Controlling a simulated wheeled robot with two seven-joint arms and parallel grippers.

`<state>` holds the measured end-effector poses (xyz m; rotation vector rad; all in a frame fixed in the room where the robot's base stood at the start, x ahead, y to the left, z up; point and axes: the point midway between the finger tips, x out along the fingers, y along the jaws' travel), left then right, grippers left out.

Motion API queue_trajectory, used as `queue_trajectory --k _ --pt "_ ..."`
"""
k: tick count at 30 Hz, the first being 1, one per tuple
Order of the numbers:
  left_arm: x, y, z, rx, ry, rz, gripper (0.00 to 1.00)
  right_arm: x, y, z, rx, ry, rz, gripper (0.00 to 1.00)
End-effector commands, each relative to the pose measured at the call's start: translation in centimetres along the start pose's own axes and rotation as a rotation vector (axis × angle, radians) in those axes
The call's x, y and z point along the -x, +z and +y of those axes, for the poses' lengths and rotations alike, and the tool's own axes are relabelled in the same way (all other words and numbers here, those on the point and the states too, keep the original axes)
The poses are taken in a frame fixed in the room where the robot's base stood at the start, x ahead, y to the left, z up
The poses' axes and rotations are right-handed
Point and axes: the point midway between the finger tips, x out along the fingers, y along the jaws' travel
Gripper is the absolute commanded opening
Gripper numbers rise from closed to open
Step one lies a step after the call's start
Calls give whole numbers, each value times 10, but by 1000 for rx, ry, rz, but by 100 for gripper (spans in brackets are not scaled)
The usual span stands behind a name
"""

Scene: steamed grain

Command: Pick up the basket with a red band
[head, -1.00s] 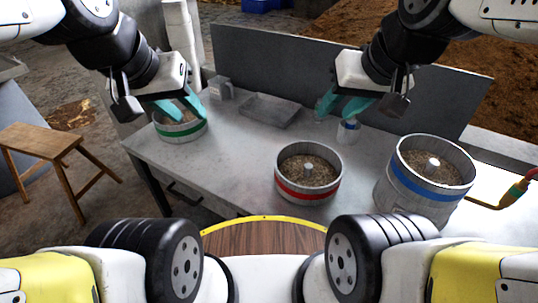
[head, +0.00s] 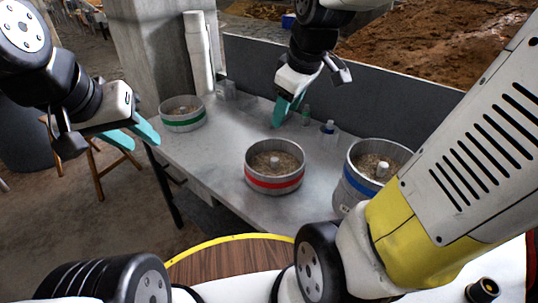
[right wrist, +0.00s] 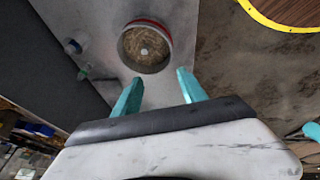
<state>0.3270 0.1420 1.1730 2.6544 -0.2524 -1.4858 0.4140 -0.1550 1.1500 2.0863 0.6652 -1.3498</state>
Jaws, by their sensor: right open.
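The metal basket with a red band (head: 274,183) stands upright on the grey table, full of grain with a pale knob at its centre. In the right wrist view the red-banded basket (right wrist: 145,68) sits ahead of my fingers, seen from above. My right gripper (head: 283,115) is open and empty, above the table behind the red-banded basket; its teal fingers (right wrist: 160,82) are apart and not touching it. My left gripper (head: 146,143) is open and empty, left of the table and away from the baskets.
A green-banded basket (head: 183,123) stands at the table's left end. A blue-banded basket (head: 353,189) is at the right, partly hidden by my right arm. Small bottles (head: 328,129) stand near the back panel (head: 370,95). A wooden stool (head: 97,185) is left of the table.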

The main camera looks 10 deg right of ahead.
Motion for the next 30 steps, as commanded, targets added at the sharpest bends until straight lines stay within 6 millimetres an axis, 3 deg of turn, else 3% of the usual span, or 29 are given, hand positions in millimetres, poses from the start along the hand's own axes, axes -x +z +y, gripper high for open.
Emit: queue_trajectory --k 6,15,21,30 --pt "0 0 0 0 0 0 36 -86 -24 48 661 -119 -124 50" --pt "0 0 0 0 0 0 36 -213 -26 78 1439 -349 -128 50" --pt "0 0 0 0 0 0 36 -255 -21 81 1677 -428 -92 50" --pt "0 0 0 0 0 0 36 -286 -11 74 1719 -443 -84 50"
